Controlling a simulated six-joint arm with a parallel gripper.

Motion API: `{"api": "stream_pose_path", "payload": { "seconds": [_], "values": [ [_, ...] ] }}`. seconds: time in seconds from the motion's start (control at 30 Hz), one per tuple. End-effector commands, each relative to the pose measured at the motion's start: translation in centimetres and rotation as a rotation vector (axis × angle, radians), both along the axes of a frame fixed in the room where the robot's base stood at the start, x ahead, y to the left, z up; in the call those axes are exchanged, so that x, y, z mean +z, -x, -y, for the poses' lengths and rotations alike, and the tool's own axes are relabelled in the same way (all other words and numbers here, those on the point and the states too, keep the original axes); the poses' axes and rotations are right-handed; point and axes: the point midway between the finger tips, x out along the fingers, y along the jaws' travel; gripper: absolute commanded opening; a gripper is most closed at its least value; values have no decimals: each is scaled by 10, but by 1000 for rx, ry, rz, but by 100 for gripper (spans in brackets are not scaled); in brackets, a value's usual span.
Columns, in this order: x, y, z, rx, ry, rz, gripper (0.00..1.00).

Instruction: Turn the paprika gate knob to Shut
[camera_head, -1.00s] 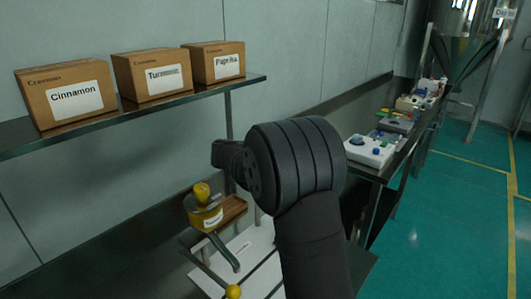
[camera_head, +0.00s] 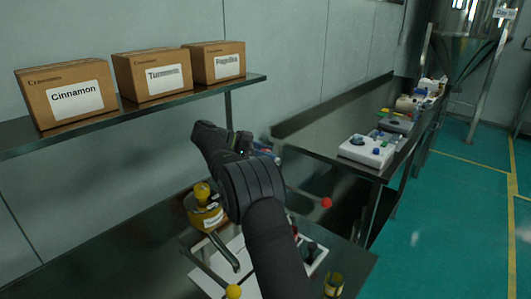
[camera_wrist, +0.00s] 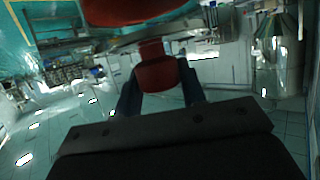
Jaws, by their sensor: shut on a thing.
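In the wrist view my gripper (camera_wrist: 158,82) is shut on a red knob (camera_wrist: 156,66), which sits between its two fingers. A larger red part (camera_wrist: 125,10) fills the top of that view, next to the knob. I take this to be the paprika gate; no label on it shows. In the head view my wrist and forearm cover the gripper and most of the red unit. A lever with a red ball (camera_head: 326,203) sticks out to the right of my arm. The knob's pointer and any Shut mark are hidden.
A yellow unit with a yellow knob (camera_head: 202,192) stands left of my arm, with a yellow-ball lever (camera_head: 233,291) in front. Boxes of cinnamon (camera_head: 75,103), turmeric (camera_head: 165,77) and a third (camera_head: 229,67) stand on the shelf above. A white control box (camera_head: 367,150) sits at right.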

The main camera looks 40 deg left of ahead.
Motion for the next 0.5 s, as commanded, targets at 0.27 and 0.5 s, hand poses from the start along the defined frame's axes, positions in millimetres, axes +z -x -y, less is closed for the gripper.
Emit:
{"api": "stream_pose_path", "payload": {
  "seconds": [0.27,0.5],
  "values": [
    [0,-1,0,-81,0,2,14],
    [0,-1,1,-99,1,2,14]
  ]
}}
